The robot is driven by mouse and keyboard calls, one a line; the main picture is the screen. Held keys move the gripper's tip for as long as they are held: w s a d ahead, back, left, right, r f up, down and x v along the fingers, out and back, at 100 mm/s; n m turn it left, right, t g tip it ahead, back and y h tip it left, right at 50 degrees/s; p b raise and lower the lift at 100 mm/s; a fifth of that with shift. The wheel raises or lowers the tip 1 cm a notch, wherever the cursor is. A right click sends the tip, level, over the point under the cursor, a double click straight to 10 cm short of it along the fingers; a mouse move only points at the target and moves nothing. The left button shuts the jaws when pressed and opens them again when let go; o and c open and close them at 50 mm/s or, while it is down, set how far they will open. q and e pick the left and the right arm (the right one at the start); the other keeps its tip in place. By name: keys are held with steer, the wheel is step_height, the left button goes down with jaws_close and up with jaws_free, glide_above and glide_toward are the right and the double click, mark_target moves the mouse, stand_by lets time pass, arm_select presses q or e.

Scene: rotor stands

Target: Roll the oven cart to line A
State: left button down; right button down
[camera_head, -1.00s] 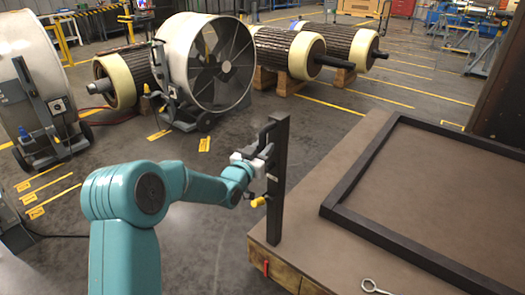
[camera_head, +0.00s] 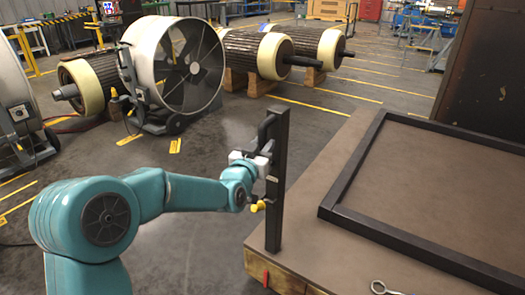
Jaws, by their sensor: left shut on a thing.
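The cart shows as a flat brown deck (camera_head: 325,180) with a wooden edge, at the right of the head view. A dark upright handle post (camera_head: 279,190) stands at its near left corner, with a black grip bar and a yellow knob (camera_head: 257,207). My left gripper (camera_head: 262,158) is shut on the grip bar at the post's upper part; its fingertips are partly hidden. A black raised frame (camera_head: 352,172) lies on the deck. My right gripper is out of view.
A large drum fan (camera_head: 175,65) stands on the floor beyond my arm, with another fan (camera_head: 22,105) at the left edge. Rotors (camera_head: 255,58) rest on wooden stands behind. A dark tall panel (camera_head: 490,75) rises at right. Grey floor with yellow lines lies clear left of the cart.

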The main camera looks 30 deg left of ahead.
arm_select(q)
steer(key=shift+s+d+r, duration=0.1)
steer(key=shift+d, duration=0.9)
steer(key=shift+a, duration=0.15)
steer(key=c, duration=1)
jaws_free()
steer(key=shift+a, duration=0.15)
steer(key=shift+o, duration=0.2)
steer(key=shift+a, duration=0.15)
steer(key=shift+d, duration=0.25)
steer(key=s+d, duration=0.1)
steer(key=s, duration=1.5)
steer(key=shift+d, duration=0.4)
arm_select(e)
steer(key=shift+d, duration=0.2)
